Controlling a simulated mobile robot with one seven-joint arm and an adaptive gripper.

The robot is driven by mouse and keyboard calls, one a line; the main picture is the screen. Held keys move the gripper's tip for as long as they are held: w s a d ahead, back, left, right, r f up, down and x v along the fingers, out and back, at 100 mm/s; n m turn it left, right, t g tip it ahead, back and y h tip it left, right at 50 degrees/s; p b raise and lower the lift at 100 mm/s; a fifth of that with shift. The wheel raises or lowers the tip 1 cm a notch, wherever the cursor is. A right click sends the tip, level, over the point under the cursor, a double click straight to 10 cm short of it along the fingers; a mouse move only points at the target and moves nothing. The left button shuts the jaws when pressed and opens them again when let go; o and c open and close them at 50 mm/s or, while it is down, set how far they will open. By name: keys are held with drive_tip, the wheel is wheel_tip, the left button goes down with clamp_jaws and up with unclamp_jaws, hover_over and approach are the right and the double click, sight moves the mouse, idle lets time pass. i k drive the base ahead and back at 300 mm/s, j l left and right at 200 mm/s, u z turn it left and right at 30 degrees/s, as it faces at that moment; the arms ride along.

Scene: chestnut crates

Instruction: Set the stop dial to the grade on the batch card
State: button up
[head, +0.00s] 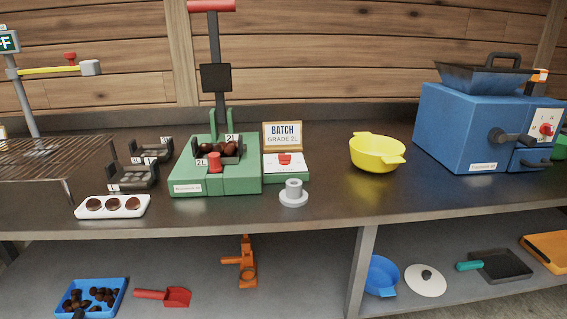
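A red dial (547,129) sits on a white plate with small letters on the front right of the blue machine (455,128). The letters are too small to read for sure, and I cannot tell where the dial points. The green press (215,180) carries a tray of chestnuts (226,150) with a 2L tag and a red knob (214,161) in front. A red button-like part (285,159) sits on its white-topped side block. My gripper is not in view.
A yellow bowl (377,152) stands between press and blue machine. A grey flanged piece (293,193) is near the counter's front edge. Two dark trays (133,176) and a white chestnut holder (112,207) lie left. The lower shelf holds pans, scoops and an orange tool (243,264).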

sight(284, 158)
drive_tip(key=i+l, duration=0.2)
drive_tip(key=i, duration=0.2)
drive_tip(key=i+l, duration=0.2)
drive_tip(key=i, duration=0.2)
